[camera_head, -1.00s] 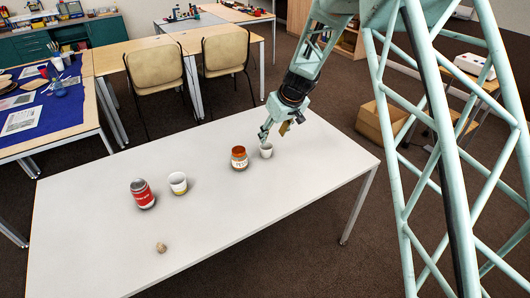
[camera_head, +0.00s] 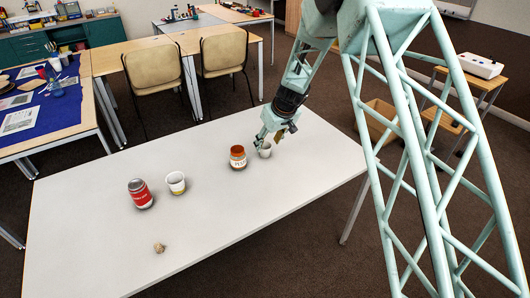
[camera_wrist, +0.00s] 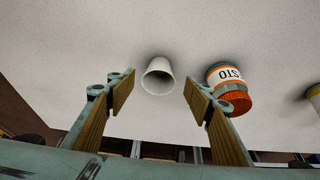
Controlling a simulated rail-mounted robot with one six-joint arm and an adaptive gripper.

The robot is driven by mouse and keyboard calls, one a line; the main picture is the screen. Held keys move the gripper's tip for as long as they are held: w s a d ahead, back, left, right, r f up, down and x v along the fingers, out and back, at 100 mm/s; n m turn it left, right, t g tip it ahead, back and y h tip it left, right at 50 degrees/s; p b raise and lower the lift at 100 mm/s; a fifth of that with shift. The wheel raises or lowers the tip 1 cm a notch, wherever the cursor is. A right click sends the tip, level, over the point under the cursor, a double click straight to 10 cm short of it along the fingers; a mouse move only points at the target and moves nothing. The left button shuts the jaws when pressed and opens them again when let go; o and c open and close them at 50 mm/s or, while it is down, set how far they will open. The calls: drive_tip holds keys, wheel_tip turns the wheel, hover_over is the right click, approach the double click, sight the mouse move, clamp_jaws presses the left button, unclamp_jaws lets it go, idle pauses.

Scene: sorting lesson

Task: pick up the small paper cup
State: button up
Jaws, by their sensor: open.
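A small plain white paper cup (camera_head: 265,151) stands on the white table near its far right end. My gripper (camera_head: 269,138) is right above and behind it, partly covering it in the head view. In the wrist view the cup (camera_wrist: 157,72) shows its open mouth, in line with the gap between my two wood-coloured finger pads. My gripper (camera_wrist: 160,93) is open and empty there, and the cup seems to be just beyond the fingertips. I cannot tell whether a finger touches it. A second white cup with a yellow band (camera_head: 176,184) stands farther left.
An orange-lidded pesto jar (camera_head: 238,158) stands close to the small cup, and shows beside my right finger in the wrist view (camera_wrist: 226,78). The table's (camera_head: 230,220) front middle is clear.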

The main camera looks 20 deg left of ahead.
drive_tip(key=shift+x, duration=0.75)
drive_tip(key=shift+b+x, duration=0.6)
drive_tip(key=shift+x, duration=2.05)
drive_tip(key=shift+w, duration=0.1)
drive_tip(key=shift+c, duration=0.7)
drive_tip(key=c, duration=0.5)
